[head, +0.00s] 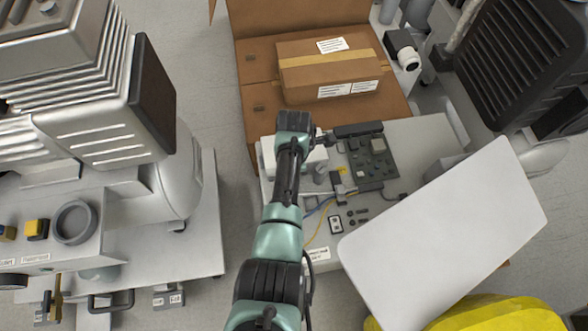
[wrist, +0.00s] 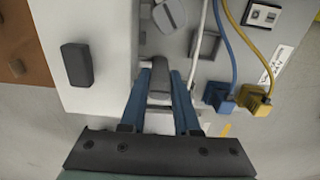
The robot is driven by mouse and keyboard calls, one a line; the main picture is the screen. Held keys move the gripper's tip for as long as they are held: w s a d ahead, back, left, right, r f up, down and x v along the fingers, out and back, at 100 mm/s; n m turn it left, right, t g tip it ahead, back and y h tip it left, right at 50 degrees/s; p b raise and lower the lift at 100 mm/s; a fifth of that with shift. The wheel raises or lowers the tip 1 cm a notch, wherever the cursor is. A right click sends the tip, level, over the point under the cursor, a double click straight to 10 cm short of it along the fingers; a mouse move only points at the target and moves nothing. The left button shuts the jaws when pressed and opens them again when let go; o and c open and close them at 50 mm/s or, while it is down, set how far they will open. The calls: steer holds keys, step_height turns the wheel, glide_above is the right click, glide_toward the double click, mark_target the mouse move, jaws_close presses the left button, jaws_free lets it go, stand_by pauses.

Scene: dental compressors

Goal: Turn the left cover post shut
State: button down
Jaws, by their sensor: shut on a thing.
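In the wrist view, my gripper (wrist: 160,78) has its two blue fingers closed on a grey post (wrist: 159,92) at the edge of a pale equipment panel (wrist: 110,20). The post sits between the fingers, and its far end and base are partly hidden by them. In the head view, my arm reaches up to the left side of the same panel (head: 400,135) and hides the fingers and the post. How far the post is turned cannot be told.
A grey knob (wrist: 170,14), a dark block (wrist: 77,65) and blue and yellow connectors (wrist: 254,99) with cables lie close to the fingers. A white cover plate (head: 445,235) lies tilted at right. A cardboard box (head: 330,68) stands behind; a compressor (head: 85,130) stands at left.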

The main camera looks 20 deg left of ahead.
steer(key=c, duration=0.6)
jaws_free()
steer(key=shift+c, duration=0.2)
steer(key=m, duration=0.1)
steer(key=m+b, duration=0.2)
steer(key=m, duration=0.1)
steer(key=shift+a+f, duration=0.1)
steer(key=shift+f, duration=0.15)
steer(key=m+b, duration=0.3)
steer(key=shift+f+b, duration=0.15)
steer(key=shift+b, duration=0.25)
steer(key=m+b, duration=0.2)
steer(key=b, duration=0.1)
steer(key=shift+b, duration=0.3)
steer(key=shift+m+b, duration=0.5)
steer(key=shift+b, duration=0.6)
steer(key=m+b, duration=0.1)
steer(key=b, duration=0.2)
